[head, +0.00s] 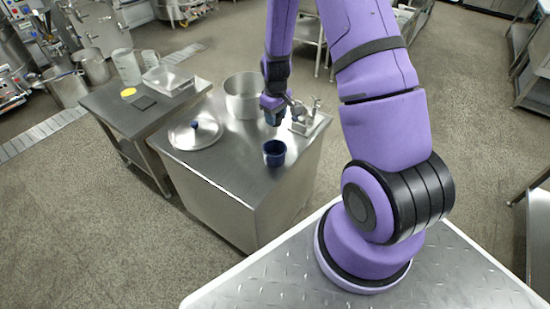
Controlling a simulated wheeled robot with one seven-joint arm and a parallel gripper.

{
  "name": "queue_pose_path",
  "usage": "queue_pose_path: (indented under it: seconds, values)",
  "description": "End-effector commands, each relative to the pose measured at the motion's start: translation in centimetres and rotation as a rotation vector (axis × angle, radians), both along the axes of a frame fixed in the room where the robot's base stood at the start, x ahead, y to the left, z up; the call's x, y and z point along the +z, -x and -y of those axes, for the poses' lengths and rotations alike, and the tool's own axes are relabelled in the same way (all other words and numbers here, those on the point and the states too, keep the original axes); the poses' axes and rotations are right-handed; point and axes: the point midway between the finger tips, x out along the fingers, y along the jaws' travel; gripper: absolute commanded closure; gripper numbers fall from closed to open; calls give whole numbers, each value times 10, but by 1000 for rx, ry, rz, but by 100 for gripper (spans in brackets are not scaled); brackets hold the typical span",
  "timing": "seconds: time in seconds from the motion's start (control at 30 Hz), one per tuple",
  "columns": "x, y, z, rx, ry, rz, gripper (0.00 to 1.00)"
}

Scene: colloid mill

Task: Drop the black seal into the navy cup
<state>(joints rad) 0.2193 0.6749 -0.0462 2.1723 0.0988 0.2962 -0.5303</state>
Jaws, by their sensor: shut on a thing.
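The navy cup (275,158) stands upright on the front right part of the steel cabinet top, with its open mouth facing up. My gripper (274,119) is above the cabinet top, just behind and above the cup in the picture, and points down. It is apart from the cup. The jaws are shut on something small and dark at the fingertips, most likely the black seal. Its outline is too small to make out, and the fingers partly hide it.
A steel pot (240,105) stands behind the gripper. A round steel lid (187,138) with a blue knob lies to the left. A steel fitting (314,122) stands close on the right. The side table (122,115) holds beakers, a yellow disc (129,92) and a steel box (168,80).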

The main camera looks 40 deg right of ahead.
Motion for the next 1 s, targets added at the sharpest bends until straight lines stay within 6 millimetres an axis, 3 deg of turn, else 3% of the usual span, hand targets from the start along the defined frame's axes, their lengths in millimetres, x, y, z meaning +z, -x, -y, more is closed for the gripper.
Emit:
queue_pose_path:
  seconds: [0.17, 0.63, 1.0]
  values:
    - [-7, 5, 7, 12, -1, -1, 80]
    - [-53, 5, 6, 12, -1, -2, 80]
    - [-60, 4, 6, 11, 0, 0, 80]
